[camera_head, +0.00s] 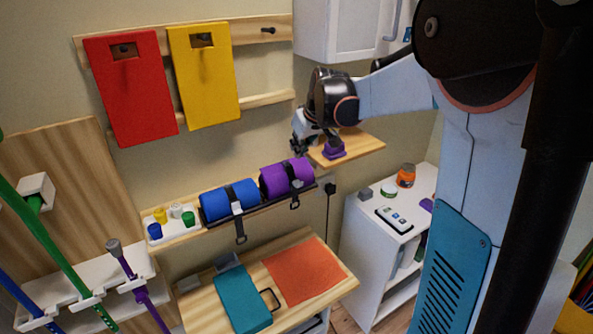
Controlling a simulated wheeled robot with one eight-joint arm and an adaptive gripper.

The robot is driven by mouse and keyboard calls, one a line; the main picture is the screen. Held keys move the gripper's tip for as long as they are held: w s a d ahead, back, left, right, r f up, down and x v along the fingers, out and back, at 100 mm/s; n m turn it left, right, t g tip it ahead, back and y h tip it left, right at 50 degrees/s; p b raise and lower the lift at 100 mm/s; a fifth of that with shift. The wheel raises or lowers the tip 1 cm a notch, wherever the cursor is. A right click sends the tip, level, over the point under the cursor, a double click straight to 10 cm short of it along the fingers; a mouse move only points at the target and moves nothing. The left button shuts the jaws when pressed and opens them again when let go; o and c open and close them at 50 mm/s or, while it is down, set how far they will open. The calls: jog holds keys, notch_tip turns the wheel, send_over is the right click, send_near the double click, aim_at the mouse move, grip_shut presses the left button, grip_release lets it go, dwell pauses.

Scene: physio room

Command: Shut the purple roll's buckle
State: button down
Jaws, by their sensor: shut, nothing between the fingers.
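The purple roll (287,177) lies on a dark shelf on the wall, with a black strap around it. Its buckle (295,204) hangs at the front below the roll; whether it is fastened is too small to tell. A blue roll (229,199) with its own strap lies to its left on the same shelf. My gripper (297,149) is above the purple roll and a little to its right, apart from it. It is shut and empty, pointing down beside the small wooden shelf.
A wooden shelf (366,146) holding a small purple object (334,149) is right beside my gripper. A white cabinet (330,30) hangs above. Below are a wooden table (330,273) with a teal case (243,299) and a white cart (361,228). A tray of small pegs (172,234) stands left.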

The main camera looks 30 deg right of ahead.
aim_at(287, 169)
jog(key=shift+f, duration=0.1)
jog(key=x, duration=1)
jog(key=s, duration=0.3)
jog(key=shift+s+f+p, duration=0.1)
jog(key=shift+p, duration=0.2)
jog(key=shift+s, duration=0.3)
jog(key=shift+f, duration=0.2)
jog(key=shift+s, duration=0.1)
